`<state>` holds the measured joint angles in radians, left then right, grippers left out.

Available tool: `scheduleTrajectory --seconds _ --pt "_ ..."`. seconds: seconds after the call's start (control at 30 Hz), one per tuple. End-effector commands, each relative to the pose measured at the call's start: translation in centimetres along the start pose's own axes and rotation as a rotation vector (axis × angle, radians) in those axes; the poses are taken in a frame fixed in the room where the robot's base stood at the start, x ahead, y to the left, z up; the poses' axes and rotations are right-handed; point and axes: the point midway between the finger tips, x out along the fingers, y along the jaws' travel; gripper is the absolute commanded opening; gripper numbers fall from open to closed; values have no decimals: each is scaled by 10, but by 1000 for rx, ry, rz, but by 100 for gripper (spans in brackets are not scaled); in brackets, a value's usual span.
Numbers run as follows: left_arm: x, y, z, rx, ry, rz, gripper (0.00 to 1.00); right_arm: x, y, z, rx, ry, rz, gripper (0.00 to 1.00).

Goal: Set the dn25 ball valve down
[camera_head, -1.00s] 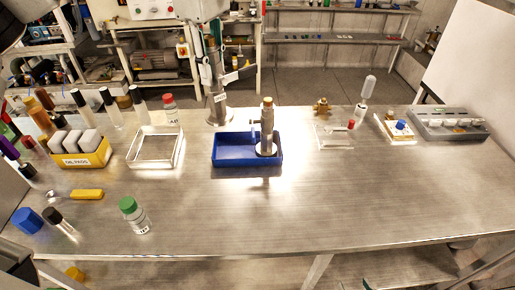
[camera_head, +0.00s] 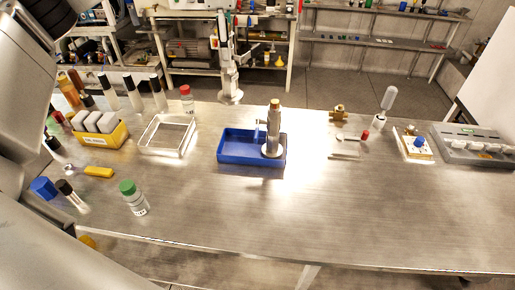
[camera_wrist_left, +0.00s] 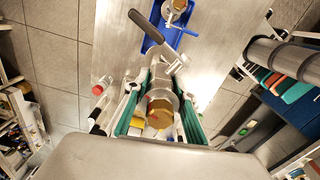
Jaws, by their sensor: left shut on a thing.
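In the wrist view my left gripper (camera_wrist_left: 161,95) has its teal-lined fingers closed on both sides of the ball valve (camera_wrist_left: 158,112). The valve is steel with a brass hex end towards the camera and a black lever reaching up. In the head view the valve (camera_head: 230,78) hangs upright in the left gripper (camera_head: 225,40), with its round flange down, near the table's back edge. I cannot tell how far the flange is above the surface. The blue tray (camera_head: 233,158) lies in front, holding an upright steel fitting with a brass top (camera_head: 273,130). My right gripper is out of view.
A red-capped bottle (camera_head: 187,100) and a wire frame (camera_head: 150,147) stand left of the blue tray. A brass fitting (camera_head: 339,114) and a small board (camera_head: 413,145) lie to the right. The table front (camera_head: 300,215) is clear right of the green-capped bottle (camera_head: 134,198).

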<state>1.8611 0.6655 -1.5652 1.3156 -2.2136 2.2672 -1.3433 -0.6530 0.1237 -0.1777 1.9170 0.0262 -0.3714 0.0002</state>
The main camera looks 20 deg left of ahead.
Motion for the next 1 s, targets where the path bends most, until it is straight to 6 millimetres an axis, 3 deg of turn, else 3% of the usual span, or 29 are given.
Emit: scheduleTrajectory --seconds 0.17,0.8,1.0 --pt "14 2 -2 -10 0 -1 0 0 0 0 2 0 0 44" --pt "142 1 -1 -9 -1 -2 0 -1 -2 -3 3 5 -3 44" --pt "159 2 -1 -9 -3 2 0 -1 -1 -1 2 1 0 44"
